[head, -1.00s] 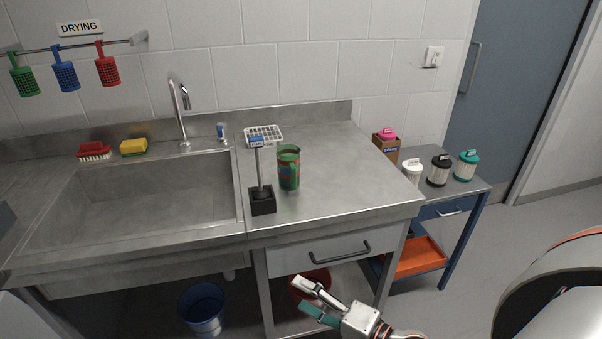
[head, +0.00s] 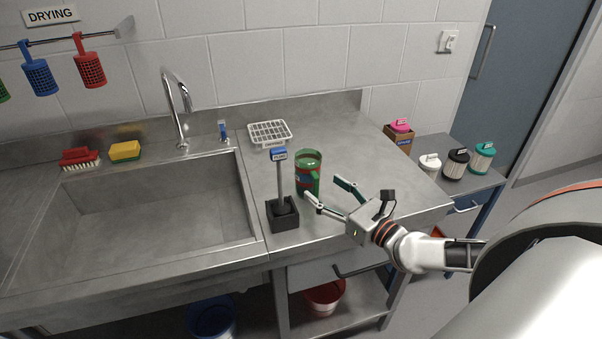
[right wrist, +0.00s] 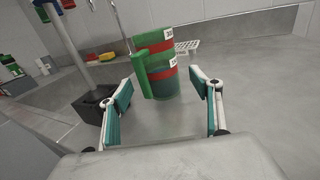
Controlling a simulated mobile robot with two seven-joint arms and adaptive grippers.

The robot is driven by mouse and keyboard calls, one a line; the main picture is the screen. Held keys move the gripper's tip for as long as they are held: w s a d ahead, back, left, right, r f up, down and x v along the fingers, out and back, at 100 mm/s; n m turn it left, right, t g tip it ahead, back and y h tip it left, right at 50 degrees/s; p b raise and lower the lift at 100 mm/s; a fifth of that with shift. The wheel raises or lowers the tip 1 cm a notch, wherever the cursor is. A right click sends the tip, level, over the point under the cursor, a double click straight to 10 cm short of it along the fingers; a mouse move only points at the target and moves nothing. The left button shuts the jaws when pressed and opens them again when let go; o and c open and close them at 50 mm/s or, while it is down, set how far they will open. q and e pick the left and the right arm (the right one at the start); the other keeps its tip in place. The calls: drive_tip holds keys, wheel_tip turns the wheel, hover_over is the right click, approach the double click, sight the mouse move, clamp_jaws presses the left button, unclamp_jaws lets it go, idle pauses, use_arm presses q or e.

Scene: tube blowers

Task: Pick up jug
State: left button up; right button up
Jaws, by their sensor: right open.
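The jug (head: 309,172) is green with red bands and a handle. It stands upright on the steel counter, just behind the black sign stand. In the right wrist view the jug (right wrist: 162,77) is ahead of the fingers, with its green handle (right wrist: 141,75) on the left side and white labels on the right. My right gripper (head: 325,192) is open and empty just to the right of the jug, low over the counter. In the right wrist view its fingers (right wrist: 164,104) are spread wide, with the jug between their lines but beyond the tips. My left gripper is not in view.
A black-based sign stand (head: 284,214) is close to the jug's left front. A white wire tray (head: 269,133) lies behind. The sink (head: 160,205) is left, with a red brush (head: 79,158) and a yellow sponge (head: 125,151). The counter right of the jug is clear.

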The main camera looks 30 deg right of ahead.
sight(310, 178)
drive_tip(key=shift+w+a+r, duration=0.1)
drive_tip(key=shift+w+r, duration=0.05)
drive_tip(key=shift+w, duration=0.5)
drive_tip(key=w, duration=0.3)
drive_tip(key=w+p, duration=0.1)
drive_tip(key=shift+w+a, duration=0.3)
drive_tip(key=shift+a, duration=0.05)
drive_tip(key=shift+w+a, duration=0.1)
drive_tip(key=shift+w, duration=0.2)
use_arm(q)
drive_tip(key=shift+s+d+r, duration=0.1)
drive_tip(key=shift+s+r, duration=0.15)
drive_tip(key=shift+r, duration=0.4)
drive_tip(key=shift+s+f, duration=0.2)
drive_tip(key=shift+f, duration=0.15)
use_arm(e)
drive_tip(key=c, duration=1.4)
